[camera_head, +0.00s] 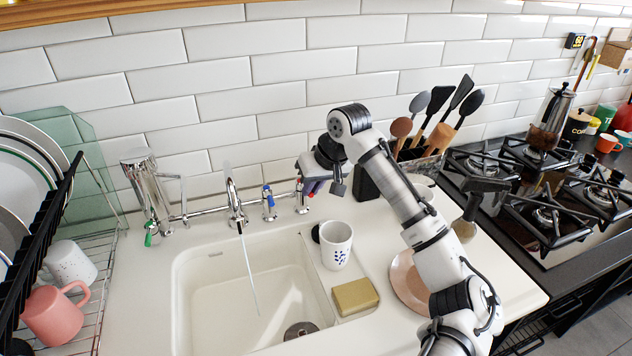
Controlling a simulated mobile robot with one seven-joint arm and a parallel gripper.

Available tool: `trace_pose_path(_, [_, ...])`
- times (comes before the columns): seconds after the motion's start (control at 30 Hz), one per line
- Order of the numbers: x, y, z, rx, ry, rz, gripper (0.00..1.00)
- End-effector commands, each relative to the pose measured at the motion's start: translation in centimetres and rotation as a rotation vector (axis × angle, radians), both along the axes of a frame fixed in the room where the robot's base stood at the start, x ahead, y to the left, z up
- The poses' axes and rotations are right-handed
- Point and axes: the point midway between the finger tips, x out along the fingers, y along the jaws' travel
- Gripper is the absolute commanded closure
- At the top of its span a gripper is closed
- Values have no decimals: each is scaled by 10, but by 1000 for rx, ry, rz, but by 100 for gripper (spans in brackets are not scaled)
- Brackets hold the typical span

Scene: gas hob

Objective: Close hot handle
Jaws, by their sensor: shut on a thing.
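The chrome tap (234,203) stands behind the sink, and a thin stream of water (249,270) runs from its spout into the basin. The hot handle (301,199), with a bit of red showing near its top, is on the right end of the tap's pipe. The blue-marked cold handle (268,205) is between it and the spout. My gripper (316,187) comes in from the right and is shut on the hot handle.
A white mug (336,245) and a yellow sponge (355,296) sit right of the sink basin (215,300), below my arm. A utensil holder (365,183) stands just behind my arm. A dish rack (88,290) is at left, the gas hob (545,215) at right.

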Motion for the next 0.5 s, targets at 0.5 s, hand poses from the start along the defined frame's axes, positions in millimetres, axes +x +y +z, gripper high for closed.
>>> trace_pose_path(0.5, [-4, 8, 0, 2, 0, -159, 100])
